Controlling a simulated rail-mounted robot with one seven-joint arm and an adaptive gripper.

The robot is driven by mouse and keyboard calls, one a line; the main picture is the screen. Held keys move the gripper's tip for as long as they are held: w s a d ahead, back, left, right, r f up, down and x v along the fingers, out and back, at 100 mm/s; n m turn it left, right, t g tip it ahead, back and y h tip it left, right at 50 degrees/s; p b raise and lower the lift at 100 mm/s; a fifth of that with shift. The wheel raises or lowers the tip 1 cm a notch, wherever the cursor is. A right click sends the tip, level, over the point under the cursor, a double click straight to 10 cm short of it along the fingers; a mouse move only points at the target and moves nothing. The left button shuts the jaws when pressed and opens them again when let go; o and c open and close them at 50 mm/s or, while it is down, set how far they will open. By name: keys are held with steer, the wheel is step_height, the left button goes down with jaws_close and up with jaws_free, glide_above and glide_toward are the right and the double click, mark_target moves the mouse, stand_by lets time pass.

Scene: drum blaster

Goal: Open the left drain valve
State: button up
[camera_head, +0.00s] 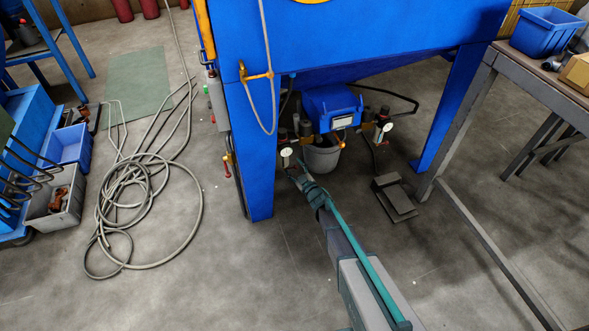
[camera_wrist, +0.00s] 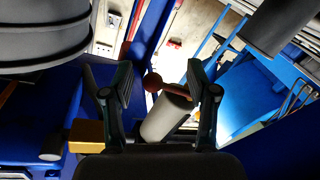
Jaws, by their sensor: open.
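My gripper (camera_head: 296,173) reaches under the blue blaster cabinet, beside the left pipe assembly with its round white gauge (camera_head: 286,152). In the wrist view my gripper (camera_wrist: 157,82) is open, with a finger on each side. A dark red ball knob (camera_wrist: 153,82) on a short lever shows between the fingers, in front of a grey cylinder (camera_wrist: 167,116). It looks like the left drain valve's handle. I cannot tell whether either finger touches it. In the head view the valve itself is too small and partly hidden by my gripper to make out.
A grey bucket (camera_head: 322,156) and a blue box (camera_head: 332,106) are just right of my gripper. A right gauge (camera_head: 387,127) and a foot pedal (camera_head: 394,197) lie further right. The cabinet's blue front leg (camera_head: 259,170) stands close on the left. A coiled hose (camera_head: 135,210) lies on the floor.

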steer(key=shift+c, duration=0.3)
jaws_close()
steer(key=shift+s+a+f+m+t+h+p, duration=0.35)
steer(key=shift+a+f+m+t, duration=0.25)
steer(key=shift+m, duration=2.25)
steer(key=shift+s+a+f+m+t+h+p, duration=0.2)
steer(key=shift+a+f+m+t+p, duration=0.4)
steer(key=shift+m, duration=2.3)
steer(key=shift+s+a+f+m+t+h+p, duration=0.25)
steer(key=shift+a+f+m+t, duration=0.35)
steer(key=shift+m, duration=2.25)
steer(key=shift+a+r, duration=0.15)
steer(key=shift+r, duration=0.1)
